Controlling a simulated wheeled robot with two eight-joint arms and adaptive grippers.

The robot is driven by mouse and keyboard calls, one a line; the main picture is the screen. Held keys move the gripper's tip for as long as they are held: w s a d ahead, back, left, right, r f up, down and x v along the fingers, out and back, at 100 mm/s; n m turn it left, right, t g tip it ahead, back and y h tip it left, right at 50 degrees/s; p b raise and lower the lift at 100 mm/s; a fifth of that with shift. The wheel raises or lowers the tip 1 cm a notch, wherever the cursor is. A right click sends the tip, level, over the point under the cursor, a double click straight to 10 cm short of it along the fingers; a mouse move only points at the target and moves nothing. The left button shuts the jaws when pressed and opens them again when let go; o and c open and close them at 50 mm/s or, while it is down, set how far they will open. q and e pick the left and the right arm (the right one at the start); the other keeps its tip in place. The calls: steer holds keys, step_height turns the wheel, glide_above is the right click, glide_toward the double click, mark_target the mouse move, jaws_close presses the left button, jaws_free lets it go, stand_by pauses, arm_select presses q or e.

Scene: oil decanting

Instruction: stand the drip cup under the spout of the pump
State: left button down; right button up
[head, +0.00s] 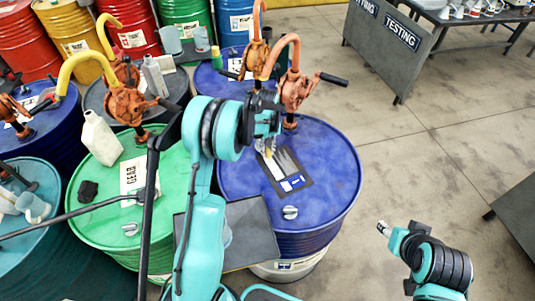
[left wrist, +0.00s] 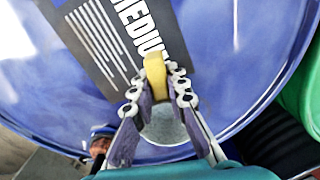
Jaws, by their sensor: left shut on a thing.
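My left gripper (head: 268,148) is over the blue drum's top, in front of an orange pump (head: 296,88) whose curved spout bends down to the left. In the left wrist view my left gripper (left wrist: 155,88) is shut on a yellow piece (left wrist: 155,68). A grey rounded thing (left wrist: 163,127) shows between its fingers; together they appear to be the drip cup and its handle. The fingers hide part of it. I cannot tell whether it touches the drum. My right gripper (head: 385,228) is small at the lower right, away from the drums; its fingers are unclear.
The blue drum (head: 335,165) bears a dark label (head: 290,182) and a grey cap (head: 290,212). A green drum (head: 95,215) with a white jug (head: 101,138) and another pump (head: 125,100) stands left. A dark board (head: 255,225) lies in front. Open floor (head: 430,170) is at right.

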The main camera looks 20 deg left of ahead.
arm_select(q)
step_height(320, 180, down, 2)
steer(key=shift+f, duration=0.15)
steer(key=shift+f+b, duration=0.15)
steer(key=shift+b, duration=0.2)
steer(key=c, duration=1.5)
jaws_free()
